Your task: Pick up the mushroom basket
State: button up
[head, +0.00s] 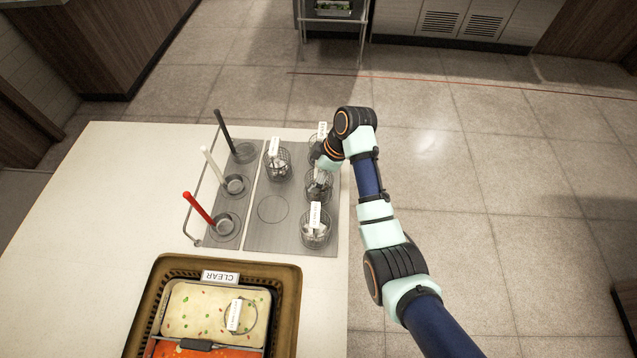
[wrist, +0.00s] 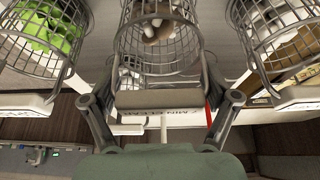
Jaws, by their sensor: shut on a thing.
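The basket under my gripper is a round wire basket (head: 318,190) in the middle of the right column of the grey well plate. In the wrist view this middle basket (wrist: 158,45) holds pale and brown pieces that look like mushrooms. My gripper (head: 320,172) is at its upper side, with its jaws closed on its handle or tag. In the wrist view my gripper (wrist: 163,100) shows its two fingers on either side of a pale bar below the basket. I cannot tell whether the basket is off the plate.
Other wire baskets stand close by: back left (head: 279,164), back right (head: 316,150) and front right (head: 315,236). One ring on the plate (head: 272,209) is empty. Ladles with black, white and red handles (head: 198,207) stand left. A brown tray (head: 289,305) sits in front.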

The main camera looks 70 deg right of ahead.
jog(key=shift+r, duration=0.1)
notch_tip(320, 180, up, 20)
jog(key=p, duration=1.1)
jog(key=shift+p, duration=0.45)
jog(key=w+a+p, duration=0.5)
jog(key=a, duration=0.9)
jog(key=w+a+p, duration=0.6)
jog(key=a, duration=0.9)
jog(key=w+a+p, duration=0.5)
jog(key=w+a, duration=0.1)
jog(key=a, duration=0.9)
jog(key=shift+w, duration=0.25)
jog(key=shift+r+p, duration=0.15)
jog(key=shift+p, duration=0.75)
